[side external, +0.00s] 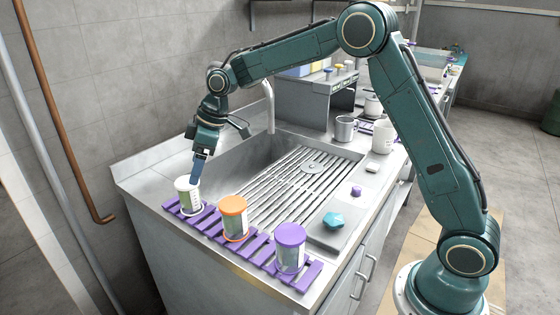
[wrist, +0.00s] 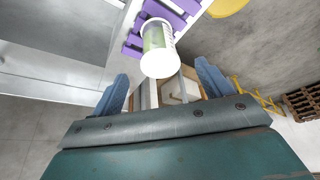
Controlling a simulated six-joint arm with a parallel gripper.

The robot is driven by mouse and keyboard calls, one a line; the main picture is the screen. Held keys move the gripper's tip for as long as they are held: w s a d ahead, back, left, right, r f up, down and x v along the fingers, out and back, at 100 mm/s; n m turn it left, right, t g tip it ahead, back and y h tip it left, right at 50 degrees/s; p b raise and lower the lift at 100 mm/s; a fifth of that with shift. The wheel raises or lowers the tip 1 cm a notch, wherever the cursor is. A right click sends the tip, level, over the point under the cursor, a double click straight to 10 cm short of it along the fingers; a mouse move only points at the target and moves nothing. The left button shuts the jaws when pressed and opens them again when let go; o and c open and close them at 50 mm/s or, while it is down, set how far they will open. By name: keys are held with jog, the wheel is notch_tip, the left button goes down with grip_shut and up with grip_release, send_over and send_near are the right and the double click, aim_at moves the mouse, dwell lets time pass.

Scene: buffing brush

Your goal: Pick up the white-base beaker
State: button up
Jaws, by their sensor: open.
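The white-base beaker (side external: 188,197) stands upright at the left end of the purple slatted rack (side external: 262,243), with greenish contents and a white rim at its foot. In the wrist view the beaker (wrist: 157,50) lies just ahead of the gap between my fingers. My gripper (side external: 196,176) points down over the beaker from behind it. One blue finger shows at the beaker's upper edge; the other is hidden in the side view. In the wrist view my gripper (wrist: 162,84) is open, with nothing between its fingers. I cannot tell whether a finger touches the beaker.
An orange-topped beaker (side external: 234,217) and a purple-topped beaker (side external: 290,248) stand farther right on the rack. Behind are a ribbed metal drainer (side external: 290,180) and a tap (side external: 269,105). A teal piece (side external: 333,220) and a small purple piece (side external: 356,190) lie to the right.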

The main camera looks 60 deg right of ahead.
aim_at(189, 193)
jog(key=shift+x, duration=2.15)
jog(key=shift+f, duration=0.15)
jog(key=shift+x, duration=2.45)
jog(key=c, duration=1.1)
jog(key=shift+o, duration=0.2)
notch_tip(189, 193, up, 20)
